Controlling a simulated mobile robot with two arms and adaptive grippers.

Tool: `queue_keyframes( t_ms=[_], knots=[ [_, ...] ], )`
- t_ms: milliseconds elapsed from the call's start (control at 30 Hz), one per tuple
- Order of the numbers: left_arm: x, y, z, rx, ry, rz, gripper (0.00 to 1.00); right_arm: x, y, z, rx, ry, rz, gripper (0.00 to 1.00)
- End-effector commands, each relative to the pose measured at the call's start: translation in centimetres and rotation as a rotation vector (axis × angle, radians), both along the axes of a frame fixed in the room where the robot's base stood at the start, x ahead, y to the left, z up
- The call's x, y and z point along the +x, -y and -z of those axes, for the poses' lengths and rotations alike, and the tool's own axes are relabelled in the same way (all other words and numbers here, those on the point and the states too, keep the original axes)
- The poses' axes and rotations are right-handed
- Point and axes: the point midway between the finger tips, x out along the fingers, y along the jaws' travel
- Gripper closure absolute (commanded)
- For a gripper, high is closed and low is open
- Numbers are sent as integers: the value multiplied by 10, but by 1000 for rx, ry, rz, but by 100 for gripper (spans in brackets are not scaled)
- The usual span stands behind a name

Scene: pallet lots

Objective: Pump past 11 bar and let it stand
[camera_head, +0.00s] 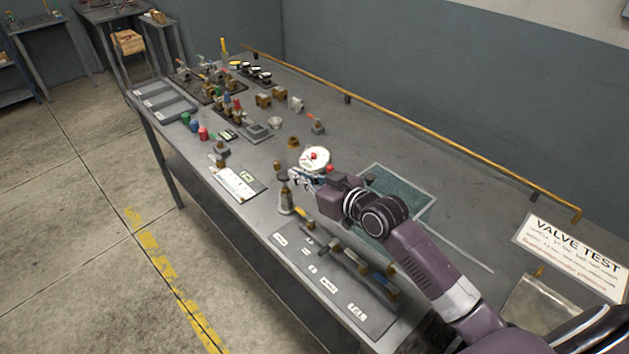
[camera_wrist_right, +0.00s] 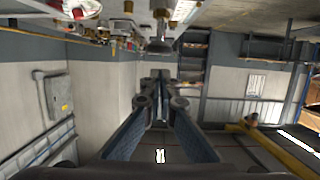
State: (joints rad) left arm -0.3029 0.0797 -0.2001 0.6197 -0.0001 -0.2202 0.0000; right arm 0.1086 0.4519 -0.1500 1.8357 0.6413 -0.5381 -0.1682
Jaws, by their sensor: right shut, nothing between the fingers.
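A round white gauge (camera_head: 314,156) with a red centre stands near the middle of the bench; its reading is too small to tell. Beside it, towards the front edge, stands a small upright metal fitting (camera_head: 285,197) with a dark knob on top; I cannot tell if it is the pump. My right gripper (camera_head: 298,177) is shut and empty, just in front of the gauge and close to the knob; I cannot tell if they touch. My left gripper is not in view.
The bench (camera_head: 400,155) has free room at the back right. A tool board (camera_head: 325,275) with labels lies at the front. Valves and coloured caps (camera_head: 194,124) crowd the far left. A yellow rail (camera_head: 400,120) runs along the back. A "VALVE TEST" sign (camera_head: 570,257) stands right.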

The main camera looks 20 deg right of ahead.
Motion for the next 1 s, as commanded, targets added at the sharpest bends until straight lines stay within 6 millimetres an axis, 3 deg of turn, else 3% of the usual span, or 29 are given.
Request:
queue_keyframes(
  t_ms=[200, 400, 1000],
  knots=[
    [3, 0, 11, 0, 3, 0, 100, -36, 13, -8, -3, 2, -1, 100],
    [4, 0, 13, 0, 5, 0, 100, -52, 18, -15, 0, 3, 0, 100],
    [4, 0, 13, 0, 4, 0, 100, -54, 19, -17, 1, 5, 0, 100]
  ],
)
